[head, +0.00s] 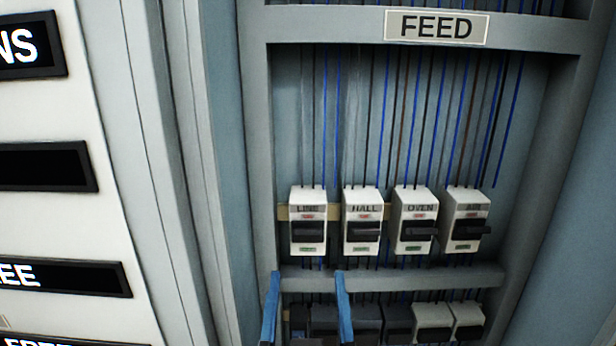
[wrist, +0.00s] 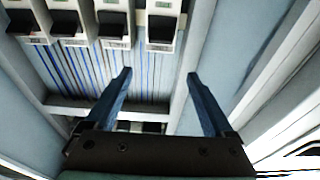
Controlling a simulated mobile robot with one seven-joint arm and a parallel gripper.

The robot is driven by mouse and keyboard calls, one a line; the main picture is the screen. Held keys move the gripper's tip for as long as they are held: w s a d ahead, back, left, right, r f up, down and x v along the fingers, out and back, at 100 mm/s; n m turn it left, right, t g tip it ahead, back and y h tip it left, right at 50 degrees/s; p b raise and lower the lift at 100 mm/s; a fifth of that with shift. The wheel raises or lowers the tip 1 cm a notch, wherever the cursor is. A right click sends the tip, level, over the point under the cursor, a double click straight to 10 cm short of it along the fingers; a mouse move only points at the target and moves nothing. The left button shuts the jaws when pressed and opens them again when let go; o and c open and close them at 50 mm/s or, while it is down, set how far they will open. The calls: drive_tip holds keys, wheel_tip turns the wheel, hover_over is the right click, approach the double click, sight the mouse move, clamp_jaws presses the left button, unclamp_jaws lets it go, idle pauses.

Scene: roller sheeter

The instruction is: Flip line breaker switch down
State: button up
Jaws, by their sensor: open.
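The line breaker (head: 308,247) is a white block labelled LINE, leftmost in a row under the FEED sign. Its black switch (head: 308,231) sits between a red mark above and a green mark below; I cannot tell surely whether it is up or down. My gripper (head: 308,275) is open and empty, its two blue fingers just below the line breaker in the picture, roughly either side of it. In the wrist view my gripper (wrist: 158,73) points toward the rightmost breaker (wrist: 162,30), which appears to be the line breaker. The fingers look apart from the switch.
The HALL breaker (head: 362,247), OVEN breaker (head: 415,245) and a fourth breaker (head: 466,243) stand to the right. A grey crossbar (head: 430,278) runs beneath them, with a lower breaker row (head: 433,318) below. The cabinet's left frame (head: 258,150) is close. Wires run behind.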

sight(308, 233)
drive_tip(key=w+p, duration=0.3)
drive_tip(key=p, duration=0.1)
drive_tip(key=w+g+p, duration=0.1)
drive_tip(key=w+p, duration=0.3)
drive_tip(key=w+g+p, duration=0.1)
drive_tip(key=w+p, duration=0.3)
drive_tip(key=shift+w+r, duration=0.25)
drive_tip(key=shift+r, duration=0.05)
idle(0.3)
drive_tip(key=shift+f, duration=0.1)
drive_tip(key=c, duration=1.4)
